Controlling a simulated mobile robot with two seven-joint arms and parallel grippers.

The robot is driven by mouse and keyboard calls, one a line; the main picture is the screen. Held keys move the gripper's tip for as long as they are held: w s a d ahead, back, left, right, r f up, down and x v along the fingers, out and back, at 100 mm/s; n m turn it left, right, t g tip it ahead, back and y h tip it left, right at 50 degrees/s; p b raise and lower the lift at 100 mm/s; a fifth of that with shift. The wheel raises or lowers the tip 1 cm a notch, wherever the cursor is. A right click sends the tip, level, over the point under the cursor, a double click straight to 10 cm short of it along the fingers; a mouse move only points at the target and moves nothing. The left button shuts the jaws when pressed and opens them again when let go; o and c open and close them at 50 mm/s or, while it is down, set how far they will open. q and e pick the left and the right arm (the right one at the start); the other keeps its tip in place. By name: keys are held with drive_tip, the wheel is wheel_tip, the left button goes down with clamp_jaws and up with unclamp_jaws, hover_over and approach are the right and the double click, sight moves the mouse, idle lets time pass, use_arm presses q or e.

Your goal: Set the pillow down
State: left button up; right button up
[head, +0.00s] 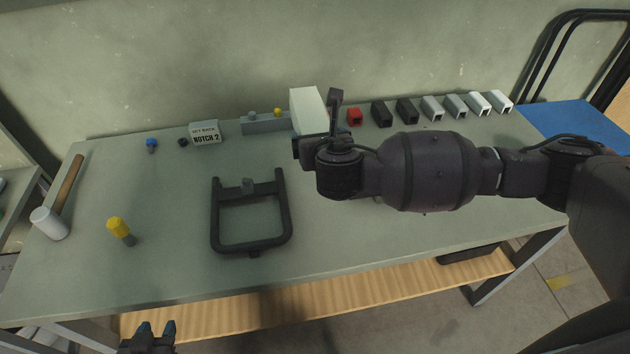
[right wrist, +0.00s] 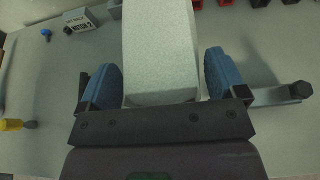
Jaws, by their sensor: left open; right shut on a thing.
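The pillow, a pale block, shows upright at the back middle of the table in the head view (head: 308,108) and between the blue finger pads in the right wrist view (right wrist: 160,50). My right gripper (right wrist: 163,82) is shut on it. In the head view my right arm comes in from the right and hides the pillow's lower part. I cannot tell whether the pillow touches the table. My left gripper (head: 148,338) is open and empty at the bottom left, below the table's front edge.
A black U-shaped frame (head: 283,215) lies mid-table. A "NOTCH 2" sign (head: 205,133) and a grey bar (head: 262,126) stand behind. A red block (head: 355,117) and several dark and pale blocks line the back right. A mallet (head: 50,223) and yellow-handled tool (head: 118,227) lie left.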

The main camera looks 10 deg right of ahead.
sight(318, 207)
wheel_tip(318, 207, down, 19)
drive_tip(key=shift+f+b, duration=0.15)
drive_tip(key=shift+b, duration=0.6)
drive_tip(key=o, duration=0.7)
